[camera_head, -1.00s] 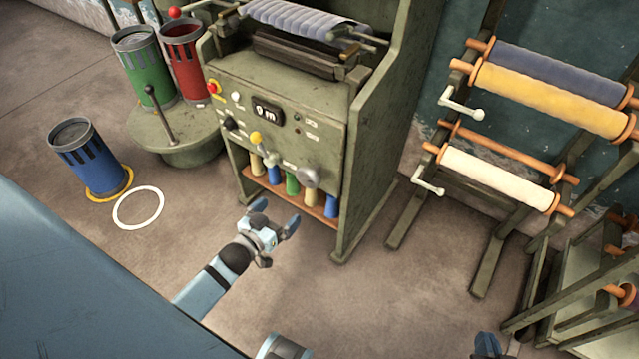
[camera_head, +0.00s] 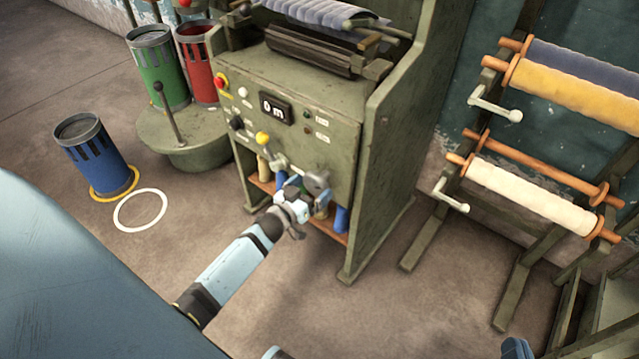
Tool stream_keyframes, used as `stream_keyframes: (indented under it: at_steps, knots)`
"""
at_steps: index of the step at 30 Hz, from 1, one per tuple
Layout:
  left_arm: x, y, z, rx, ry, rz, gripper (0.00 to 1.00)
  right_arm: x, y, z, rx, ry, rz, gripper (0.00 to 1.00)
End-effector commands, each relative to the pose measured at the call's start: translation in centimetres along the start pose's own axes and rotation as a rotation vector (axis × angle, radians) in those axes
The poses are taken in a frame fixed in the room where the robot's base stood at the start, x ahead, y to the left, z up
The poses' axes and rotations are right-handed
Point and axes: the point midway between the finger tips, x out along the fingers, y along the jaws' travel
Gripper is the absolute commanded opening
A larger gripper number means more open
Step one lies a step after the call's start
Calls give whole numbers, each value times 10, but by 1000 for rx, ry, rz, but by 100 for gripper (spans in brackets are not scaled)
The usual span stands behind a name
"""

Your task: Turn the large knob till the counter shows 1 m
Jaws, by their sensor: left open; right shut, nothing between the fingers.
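The counter (camera_head: 275,108) on the green machine's front panel reads what looks like 0 m. The large grey knob (camera_head: 318,181) sits low on the right of that panel. My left gripper (camera_head: 303,190) is open just in front of the knob and overlaps its lower left side. I cannot tell whether its fingers touch or straddle the knob. My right gripper (camera_head: 516,349) shows only as a small dark and blue piece at the bottom edge, shut and empty.
A yellow-tipped lever (camera_head: 263,139), a red button (camera_head: 220,82) and small knobs share the panel. Roll racks with cranks (camera_head: 495,108) stand right. A blue bin (camera_head: 92,155) and a pedestal with a lever (camera_head: 190,150) stand left. Floor before the machine is clear.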

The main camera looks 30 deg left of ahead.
Motion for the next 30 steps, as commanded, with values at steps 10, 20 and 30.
stream_keyframes:
  at_steps: [10, 20, 30]
  knots:
    - [38, 0, 0, 1, 0, 0, 100, 4, -6, -17, 9, 89, -26, 0]
    - [39, 0, 0, 1, -1, 0, 91, 3, -9, -18, 10, 90, -33, 0]
    - [39, 0, 0, 10, -1, 0, 63, 2, -7, -17, 5, 86, -31, 0]
